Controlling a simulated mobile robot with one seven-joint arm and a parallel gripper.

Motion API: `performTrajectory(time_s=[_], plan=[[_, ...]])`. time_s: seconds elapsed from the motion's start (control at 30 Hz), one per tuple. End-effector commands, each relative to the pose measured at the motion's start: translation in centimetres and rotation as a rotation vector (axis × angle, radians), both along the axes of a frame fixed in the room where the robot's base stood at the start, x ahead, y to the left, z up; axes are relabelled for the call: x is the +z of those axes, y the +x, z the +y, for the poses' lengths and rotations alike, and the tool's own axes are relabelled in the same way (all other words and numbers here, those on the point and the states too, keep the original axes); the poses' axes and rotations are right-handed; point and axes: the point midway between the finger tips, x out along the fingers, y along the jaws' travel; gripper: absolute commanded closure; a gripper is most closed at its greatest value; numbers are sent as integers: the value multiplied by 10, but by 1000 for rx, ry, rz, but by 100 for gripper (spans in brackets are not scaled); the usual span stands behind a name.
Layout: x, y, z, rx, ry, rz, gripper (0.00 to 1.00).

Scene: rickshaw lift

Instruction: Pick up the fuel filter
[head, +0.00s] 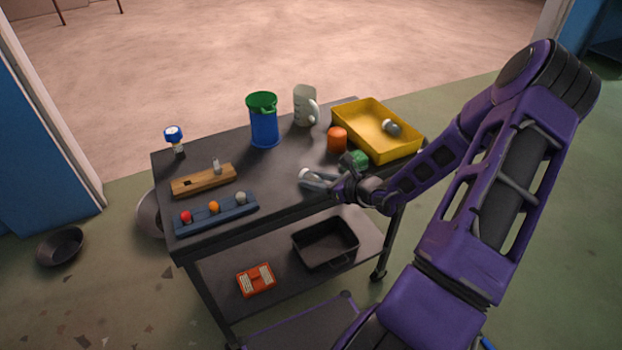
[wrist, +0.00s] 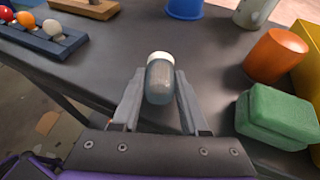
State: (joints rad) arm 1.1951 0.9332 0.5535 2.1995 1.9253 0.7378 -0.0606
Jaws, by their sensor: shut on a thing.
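The fuel filter (wrist: 159,80) is a small see-through grey cylinder with a white cap. My gripper (wrist: 159,94) is shut on it, one finger on each side. In the head view the filter (head: 308,174) shows at the front right of the black cart's top (head: 240,160), at the tip of my gripper (head: 326,182). The white end points away from my wrist. I cannot tell whether the filter touches the cart top.
A green block (wrist: 276,117) and an orange cylinder (wrist: 273,55) stand close on the right, beside a yellow tray (head: 376,147). A blue ball rack (head: 217,215), wooden block (head: 204,180), blue bin (head: 264,125) and grey mug (head: 305,105) stand elsewhere on top. The middle is clear.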

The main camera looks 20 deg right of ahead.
Motion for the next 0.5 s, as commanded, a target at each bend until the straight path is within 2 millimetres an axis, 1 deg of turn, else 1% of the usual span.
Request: performTrajectory(time_s=[0.03,0.13,0.4,0.5], plan=[[0,0,0,0,0,0,82],[0,0,0,0,0,0,100],[1,0,0,0,-1,0,100],[4,0,0,1,-2,-1,100]])
